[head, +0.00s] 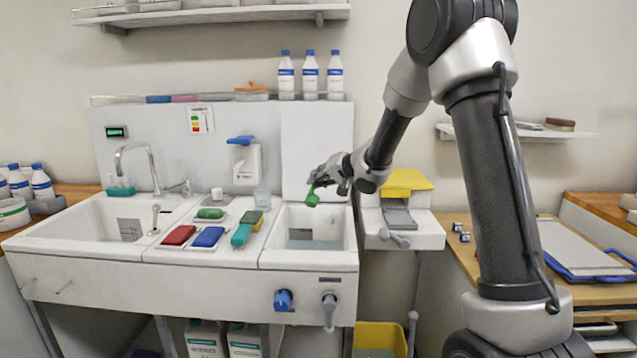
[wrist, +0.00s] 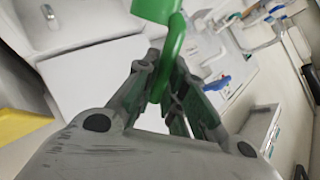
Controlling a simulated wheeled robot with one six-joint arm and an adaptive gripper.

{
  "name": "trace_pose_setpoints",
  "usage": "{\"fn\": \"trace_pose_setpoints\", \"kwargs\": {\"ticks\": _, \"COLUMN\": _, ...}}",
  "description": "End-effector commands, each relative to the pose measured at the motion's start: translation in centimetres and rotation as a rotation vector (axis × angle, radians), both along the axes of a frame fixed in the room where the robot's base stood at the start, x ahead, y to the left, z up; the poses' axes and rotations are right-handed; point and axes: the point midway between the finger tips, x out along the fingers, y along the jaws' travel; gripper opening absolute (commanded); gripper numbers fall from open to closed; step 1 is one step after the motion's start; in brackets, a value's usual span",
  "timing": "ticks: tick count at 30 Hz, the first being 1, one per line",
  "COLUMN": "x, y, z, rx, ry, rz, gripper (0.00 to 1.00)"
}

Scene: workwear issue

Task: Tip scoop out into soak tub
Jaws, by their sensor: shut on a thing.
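My gripper (head: 317,182) is above the soak tub (head: 349,225), the right-hand basin of the white sink unit. It is shut on the green scoop (head: 312,197), which hangs just below the fingers over the tub, apart from its rim. In the wrist view, the scoop's green handle (wrist: 174,45) passes between my gripper's fingers (wrist: 168,85), and its head is cut off by the top edge. I cannot see into the scoop, so its contents and exact tilt are hidden. The tub looks to have a grey surface low inside.
A white dispenser (head: 246,162) hangs on the splashback behind. A yellow-topped unit (head: 405,182) stands right of the tub. Bottles (head: 310,76) stand above.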

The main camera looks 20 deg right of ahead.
Motion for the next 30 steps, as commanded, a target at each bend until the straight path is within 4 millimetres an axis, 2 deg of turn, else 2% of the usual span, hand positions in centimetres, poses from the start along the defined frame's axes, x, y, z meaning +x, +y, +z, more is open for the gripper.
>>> {"fn": "trace_pose_setpoints", "kwargs": {"ticks": 11, "x": -0.9, "y": 1.0, "z": 0.5, "rx": -0.098, "ry": -0.13, "rz": 0.007, "gripper": 0.0}}
{"fn": "trace_pose_setpoints", "kwargs": {"ticks": 21, "x": -3.4, "y": 2.9, "z": 1.5, "rx": -0.336, "ry": -0.429, "rz": 0.004, "gripper": 0.0}}
{"fn": "trace_pose_setpoints", "kwargs": {"ticks": 30, "x": -5.5, "y": 4.5, "z": 1.0, "rx": -0.537, "ry": -0.676, "rz": 0.004, "gripper": 0.0}}
